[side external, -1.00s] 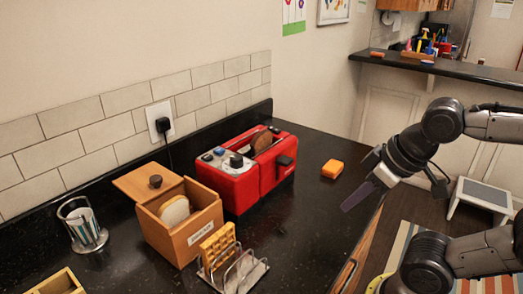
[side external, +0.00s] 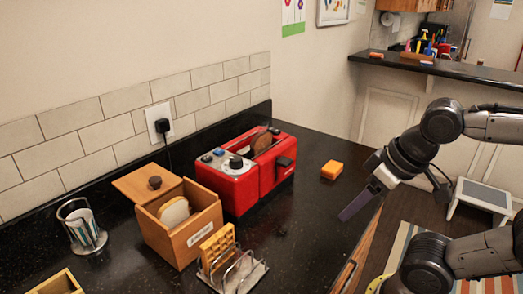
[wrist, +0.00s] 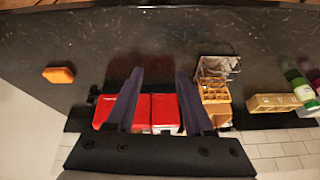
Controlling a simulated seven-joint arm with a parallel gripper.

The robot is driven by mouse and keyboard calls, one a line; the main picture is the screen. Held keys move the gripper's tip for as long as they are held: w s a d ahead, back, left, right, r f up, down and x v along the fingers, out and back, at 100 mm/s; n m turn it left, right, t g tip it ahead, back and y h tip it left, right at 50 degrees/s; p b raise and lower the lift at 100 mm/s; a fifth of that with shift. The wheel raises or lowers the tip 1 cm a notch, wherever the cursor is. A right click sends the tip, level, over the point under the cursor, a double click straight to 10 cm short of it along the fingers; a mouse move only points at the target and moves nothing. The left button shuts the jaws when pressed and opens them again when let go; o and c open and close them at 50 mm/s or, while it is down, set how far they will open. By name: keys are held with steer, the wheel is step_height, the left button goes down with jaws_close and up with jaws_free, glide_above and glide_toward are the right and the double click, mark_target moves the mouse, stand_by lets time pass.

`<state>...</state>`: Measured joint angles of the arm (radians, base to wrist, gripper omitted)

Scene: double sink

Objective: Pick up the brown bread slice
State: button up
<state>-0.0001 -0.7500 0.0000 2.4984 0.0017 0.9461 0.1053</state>
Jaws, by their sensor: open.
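The brown bread slice (side external: 261,141) stands upright in a slot of the red toaster (side external: 238,185), its upper part showing above the top and its lower part hidden. The toaster also shows in the wrist view (wrist: 165,110), partly behind my fingers; I cannot make out the slice there. My gripper (side external: 346,213) is open and empty, above the counter's right edge, to the right of the toaster and apart from it. In the wrist view its two fingers (wrist: 159,74) are spread apart with nothing between them.
An orange sponge-like block (side external: 332,170) lies right of the toaster. A wooden box (side external: 195,240) holding pale bread (side external: 173,212) and a wire rack (side external: 245,275) with a waffle-like slice (side external: 217,246) stand left and in front.

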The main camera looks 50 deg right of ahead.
steer(key=w+r+m+g, duration=0.1)
steer(key=w+r+m, duration=0.4)
steer(key=r, duration=0.5)
steer(key=w+r+m+g, duration=0.1)
steer(key=w+r+m, duration=0.35)
steer(key=r, duration=0.55)
steer(key=w+d+r+m+g, duration=0.25)
steer(key=w+d+m, duration=0.2)
steer(key=w, duration=0.55)
steer(key=m+y, duration=0.1)
steer(key=m, duration=0.2)
glide_above(262, 134)
steer(key=d, duration=0.1)
step_height(262, 134, down, 8)
steer(key=shift+g, duration=0.35)
steer(key=shift+a+f, duration=0.2)
steer(key=shift+f, duration=2.05)
steer(key=shift+a+f, duration=0.25)
steer(key=shift+f, duration=2)
steer(key=shift+a+f, duration=0.2)
steer(key=shift+f, duration=2.05)
steer(key=shift+f, duration=0.15)
jaws_close()
